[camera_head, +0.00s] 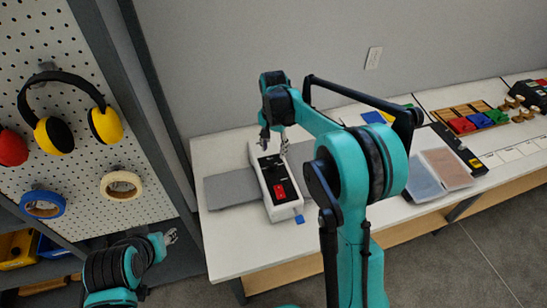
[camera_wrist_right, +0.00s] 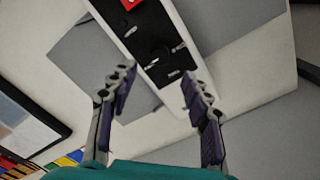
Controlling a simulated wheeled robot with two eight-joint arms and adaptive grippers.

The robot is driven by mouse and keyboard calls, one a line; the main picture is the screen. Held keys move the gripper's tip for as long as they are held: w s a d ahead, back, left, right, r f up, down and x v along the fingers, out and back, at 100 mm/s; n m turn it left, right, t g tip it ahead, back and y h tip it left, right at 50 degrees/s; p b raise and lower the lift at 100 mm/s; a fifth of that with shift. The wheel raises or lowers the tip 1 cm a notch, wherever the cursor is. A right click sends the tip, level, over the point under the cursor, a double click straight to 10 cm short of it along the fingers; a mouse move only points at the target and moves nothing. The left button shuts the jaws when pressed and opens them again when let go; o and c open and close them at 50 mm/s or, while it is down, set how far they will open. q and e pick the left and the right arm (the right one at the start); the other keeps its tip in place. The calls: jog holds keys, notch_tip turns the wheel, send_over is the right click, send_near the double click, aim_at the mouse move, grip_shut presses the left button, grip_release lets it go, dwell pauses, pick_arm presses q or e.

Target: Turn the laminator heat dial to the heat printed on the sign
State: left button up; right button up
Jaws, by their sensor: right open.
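The laminator (camera_head: 256,157) is a white, long device on the white table, with a black panel and a red switch (camera_head: 280,191). In the right wrist view the laminator (camera_wrist_right: 185,43) shows its black panel with a round black dial (camera_wrist_right: 161,56) and small white labels too blurred to read. My right gripper (camera_head: 273,142) is open above the far end of the panel. In the wrist view its fingertips (camera_wrist_right: 159,84) stand apart on either side of the panel, near the dial, with nothing between them. My left gripper (camera_head: 171,237) is low at the left, away from the laminator. I see no readable sign.
A grey flat sheet (camera_head: 228,189) lies beside the laminator. My right arm crosses the middle of the table. Further right are clear and brown plastic trays (camera_head: 447,168) and a wooden tray (camera_head: 462,111) with coloured blocks. A pegboard with yellow earmuffs (camera_head: 54,135) stands at the left.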

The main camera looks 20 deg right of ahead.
jog(key=shift+r, duration=2.25)
jog(key=s+r+n+t, duration=0.2)
jog(key=s, duration=0.5)
jog(key=s+r+n+t, duration=0.2)
jog(key=s+r+n, duration=0.1)
jog(key=s, duration=0.4)
jog(key=s+f+n+t+b, duration=0.1)
jog(key=s+f+n+t, duration=0.2)
jog(key=s, duration=0.8)
notch_tip(320, 180, down, 2)
jog(key=shift+s+f+n, duration=0.2)
jog(key=shift+s+n, duration=0.2)
